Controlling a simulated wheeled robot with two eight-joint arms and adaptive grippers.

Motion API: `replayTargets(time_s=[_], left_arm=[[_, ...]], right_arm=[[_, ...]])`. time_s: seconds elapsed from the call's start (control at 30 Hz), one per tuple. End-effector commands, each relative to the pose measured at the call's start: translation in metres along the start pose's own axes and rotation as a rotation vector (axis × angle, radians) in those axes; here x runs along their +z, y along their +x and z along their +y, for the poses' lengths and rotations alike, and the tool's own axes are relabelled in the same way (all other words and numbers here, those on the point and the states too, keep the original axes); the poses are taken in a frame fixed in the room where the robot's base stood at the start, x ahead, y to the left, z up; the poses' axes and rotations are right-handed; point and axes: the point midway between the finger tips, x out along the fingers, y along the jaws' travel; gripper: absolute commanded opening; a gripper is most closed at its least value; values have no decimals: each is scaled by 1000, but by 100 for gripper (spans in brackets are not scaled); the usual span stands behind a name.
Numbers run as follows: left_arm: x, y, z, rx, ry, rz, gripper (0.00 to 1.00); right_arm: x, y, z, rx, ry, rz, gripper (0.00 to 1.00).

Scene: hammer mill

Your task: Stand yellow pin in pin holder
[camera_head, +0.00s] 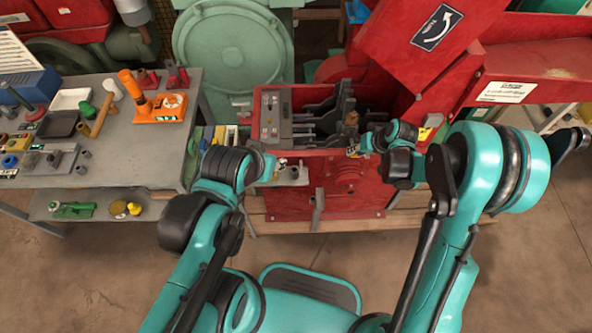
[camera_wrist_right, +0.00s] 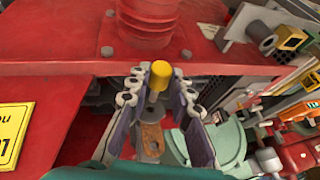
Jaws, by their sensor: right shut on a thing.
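The yellow pin (camera_wrist_right: 158,74) shows in the right wrist view as a short cylinder with a round yellow head. My right gripper (camera_wrist_right: 160,80) is shut on it, one finger on each side. In the head view my right gripper (camera_head: 356,150) is at the right side of the open red mill, with the pin hardly visible. My left gripper (camera_head: 280,164) is by the mill's left front corner; its fingers are too small to read. A grey ledge (camera_head: 294,178) with small fittings, possibly the pin holder, is beside it. It also shows in the right wrist view (camera_wrist_right: 248,29).
The open red mill (camera_head: 350,195) has dark hammers (camera_head: 345,108) inside. Its raised red cover (camera_head: 415,45) is close behind my right arm. A grey table (camera_head: 110,150) at left is crowded with tools and an orange stand (camera_head: 160,108).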

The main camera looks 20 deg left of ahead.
Motion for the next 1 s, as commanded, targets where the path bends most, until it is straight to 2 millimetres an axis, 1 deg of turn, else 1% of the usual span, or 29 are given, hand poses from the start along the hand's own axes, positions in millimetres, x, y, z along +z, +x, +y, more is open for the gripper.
replayTargets(time_s=[0.67,0.77,0.87,1.0], left_arm=[[0,0,0,0,0,0,40],[0,1,0,0,0,0,40],[1,2,0,0,0,0,40],[2,3,0,0,0,0,40]], right_arm=[[0,0,-2,3,8,-4,0],[0,2,-8,19,49,-21,0],[0,6,-20,53,143,-59,0],[0,11,-43,111,366,-153,0]])
